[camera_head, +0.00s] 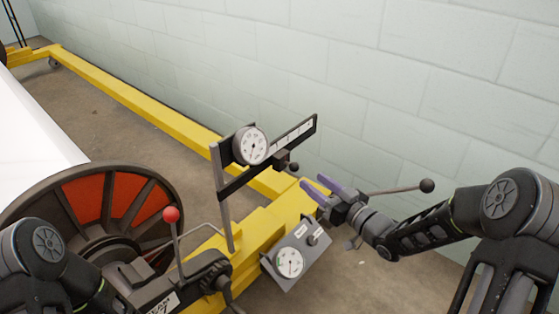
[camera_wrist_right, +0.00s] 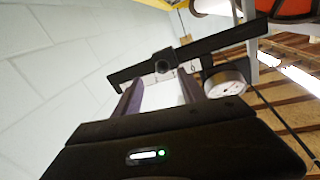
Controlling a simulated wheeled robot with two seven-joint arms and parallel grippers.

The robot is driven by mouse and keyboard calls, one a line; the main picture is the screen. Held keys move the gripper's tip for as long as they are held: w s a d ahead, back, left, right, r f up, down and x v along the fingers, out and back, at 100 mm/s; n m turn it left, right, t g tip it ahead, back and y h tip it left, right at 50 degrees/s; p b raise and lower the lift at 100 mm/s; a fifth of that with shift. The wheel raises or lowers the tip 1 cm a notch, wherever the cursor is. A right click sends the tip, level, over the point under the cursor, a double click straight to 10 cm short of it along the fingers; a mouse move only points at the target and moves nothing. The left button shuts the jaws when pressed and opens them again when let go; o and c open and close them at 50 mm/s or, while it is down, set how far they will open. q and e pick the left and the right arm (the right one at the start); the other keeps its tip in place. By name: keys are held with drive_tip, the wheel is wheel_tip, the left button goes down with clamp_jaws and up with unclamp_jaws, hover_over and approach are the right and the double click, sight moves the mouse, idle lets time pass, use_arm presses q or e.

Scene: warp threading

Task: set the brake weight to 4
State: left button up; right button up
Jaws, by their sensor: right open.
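The brake weight (camera_head: 283,159) is a small dark block with a round knob on the dark lever bar (camera_head: 237,182). A pale scale plate (camera_head: 295,134) with marks too small to read runs along the bar's right part. In the right wrist view the weight (camera_wrist_right: 166,62) sits on the bar (camera_wrist_right: 217,42), beyond and roughly between my fingertips. My right gripper (camera_head: 315,184) is open and empty, below and to the right of the weight, apart from it. Its two fingers also show in the wrist view (camera_wrist_right: 158,92). My left gripper is not in view.
A round dial gauge (camera_head: 252,145) is mounted beside the scale. A rod with a black ball (camera_head: 427,186) appears behind my right gripper. A control box with a dial (camera_head: 290,262) stands below. A red-knobbed lever (camera_head: 171,214) and red-and-black wheel (camera_head: 85,200) are left.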

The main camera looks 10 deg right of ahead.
sight(298, 169)
drive_tip(key=shift+s+r, duration=0.2)
drive_tip(key=shift+s, duration=0.05)
drive_tip(key=shift+w+a, duration=0.1)
drive_tip(key=b+x, duration=0.1)
drive_tip(key=x, duration=0.5)
drive_tip(key=shift+w+a+b, duration=0.15)
drive_tip(key=shift+b, duration=0.2)
drive_tip(key=shift+w+a, duration=0.25)
drive_tip(key=shift+w, duration=0.3)
clamp_jaws()
